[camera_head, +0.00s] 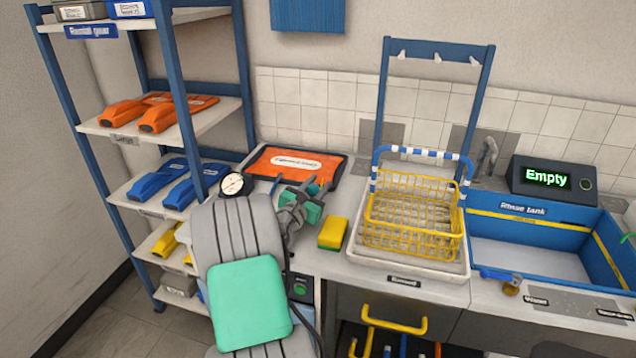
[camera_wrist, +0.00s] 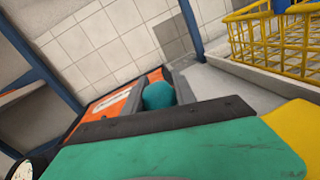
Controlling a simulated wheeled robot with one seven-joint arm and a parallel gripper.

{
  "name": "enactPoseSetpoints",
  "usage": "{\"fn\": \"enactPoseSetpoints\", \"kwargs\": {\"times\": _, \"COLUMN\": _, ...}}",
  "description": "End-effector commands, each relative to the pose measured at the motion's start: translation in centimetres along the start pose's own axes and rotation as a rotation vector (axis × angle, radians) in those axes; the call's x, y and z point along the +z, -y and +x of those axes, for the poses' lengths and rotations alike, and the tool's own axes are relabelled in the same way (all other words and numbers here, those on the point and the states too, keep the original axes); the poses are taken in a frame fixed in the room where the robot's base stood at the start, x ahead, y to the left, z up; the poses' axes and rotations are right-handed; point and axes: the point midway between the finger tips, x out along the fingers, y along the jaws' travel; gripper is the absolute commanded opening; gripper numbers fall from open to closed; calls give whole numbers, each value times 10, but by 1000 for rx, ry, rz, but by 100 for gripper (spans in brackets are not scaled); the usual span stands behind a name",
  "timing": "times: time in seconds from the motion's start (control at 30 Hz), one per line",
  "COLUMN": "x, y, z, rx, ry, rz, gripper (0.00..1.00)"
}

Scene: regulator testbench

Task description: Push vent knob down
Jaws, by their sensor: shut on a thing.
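A teal rounded piece (camera_wrist: 158,96), which looks like the vent knob, shows between the grey fingers of my gripper (camera_wrist: 166,84) in the wrist view. My gripper (camera_head: 308,188) is over the counter in the head view, in front of the orange mat, and is shut on that piece. My green and dark gripper body hides the lower part of the piece and whatever it sits on. How far down the knob is cannot be seen. A round white dial gauge (camera_head: 236,184) shows left of my gripper; its edge is at the lower left in the wrist view (camera_wrist: 26,168).
An orange mat or case (camera_head: 292,160) lies behind my gripper. A yellow and green sponge (camera_head: 333,232) and a yellow wire basket (camera_head: 412,215) in a white tray stand to the right. A blue rinse tank (camera_head: 525,210) is farther right; shelves (camera_head: 160,125) stand left.

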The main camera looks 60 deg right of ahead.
Motion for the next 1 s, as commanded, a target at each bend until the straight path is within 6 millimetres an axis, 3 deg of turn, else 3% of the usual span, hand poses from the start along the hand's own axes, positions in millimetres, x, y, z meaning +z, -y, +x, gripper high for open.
{"fn": "enactPoseSetpoints", "kwargs": {"times": 0.17, "x": -6, "y": 2, "z": -1, "rx": -2, "ry": -12, "rz": -4, "gripper": 0}}
{"fn": "enactPoseSetpoints", "kwargs": {"times": 0.2, "x": -6, "y": 2, "z": -1, "rx": -3, "ry": -12, "rz": -5, "gripper": 35}}
{"fn": "enactPoseSetpoints", "kwargs": {"times": 0.43, "x": -4, "y": 2, "z": -1, "rx": -2, "ry": -9, "rz": -3, "gripper": 54}}
{"fn": "enactPoseSetpoints", "kwargs": {"times": 0.73, "x": -4, "y": 0, "z": -5, "rx": 0, "ry": -8, "rz": -3, "gripper": 55}}
{"fn": "enactPoseSetpoints", "kwargs": {"times": 1.0, "x": -4, "y": -1, "z": -56, "rx": 4, "ry": -9, "rz": -4, "gripper": 55}}
